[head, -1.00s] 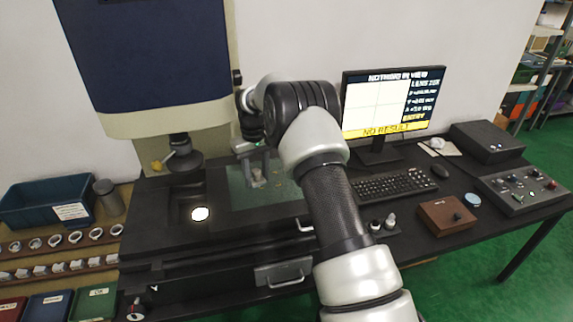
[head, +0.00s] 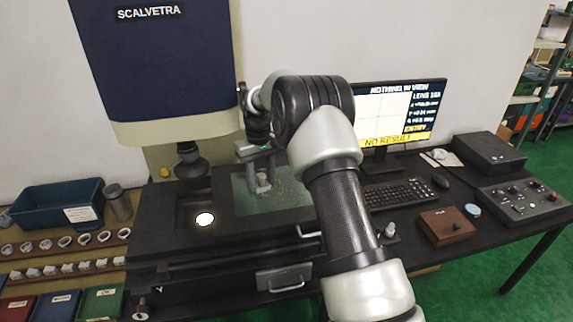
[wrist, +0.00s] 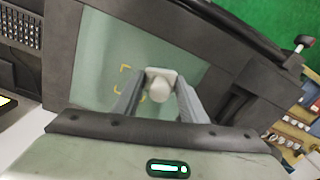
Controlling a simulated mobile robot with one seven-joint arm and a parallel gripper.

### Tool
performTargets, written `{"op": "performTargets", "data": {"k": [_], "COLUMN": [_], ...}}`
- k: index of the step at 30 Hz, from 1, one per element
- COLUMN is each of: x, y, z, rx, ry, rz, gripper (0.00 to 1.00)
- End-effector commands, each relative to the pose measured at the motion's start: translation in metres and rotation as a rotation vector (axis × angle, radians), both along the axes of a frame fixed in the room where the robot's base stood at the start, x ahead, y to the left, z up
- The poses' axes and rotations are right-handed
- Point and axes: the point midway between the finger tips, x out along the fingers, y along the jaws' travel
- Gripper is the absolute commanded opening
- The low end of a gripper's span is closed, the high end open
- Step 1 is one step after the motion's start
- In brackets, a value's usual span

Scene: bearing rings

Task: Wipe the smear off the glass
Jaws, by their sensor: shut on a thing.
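The glass (head: 288,200) is a greenish pane set in the dark stage of the measuring machine, and it also shows in the wrist view (wrist: 96,62). My gripper (head: 262,182) is over the glass, pointing down. In the wrist view its fingers (wrist: 159,92) are shut on a pale wiper (wrist: 160,74) with a rounded knob and a squarish base. The wiper is at or just above the glass; I cannot tell whether it touches. Yellow corner marks (wrist: 126,71) show on the glass beside the wiper. I cannot make out the smear clearly.
The machine's lens (head: 185,162) hangs left of the glass, above a lit white disc (head: 205,219). The monitor (head: 401,112) and keyboard (head: 397,193) are to the right. A blue bin (head: 40,209) and rows of rings (head: 66,242) are at the left.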

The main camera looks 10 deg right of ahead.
Motion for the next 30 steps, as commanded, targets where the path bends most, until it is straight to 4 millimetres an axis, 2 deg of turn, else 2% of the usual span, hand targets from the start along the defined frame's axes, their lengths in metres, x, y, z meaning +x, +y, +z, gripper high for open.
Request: {"op": "performTargets", "data": {"k": [1,9,30], "x": [-0.001,-0.005,-0.006], "y": [0.0,0.001,0.001], "z": [0.008,0.029,0.031], "rx": [0.0,0.0,0.0], "ry": [0.0,-0.001,-0.001], "rz": [0.0,-0.001,-0.001], "gripper": [0.18,0.18,0.18]}}
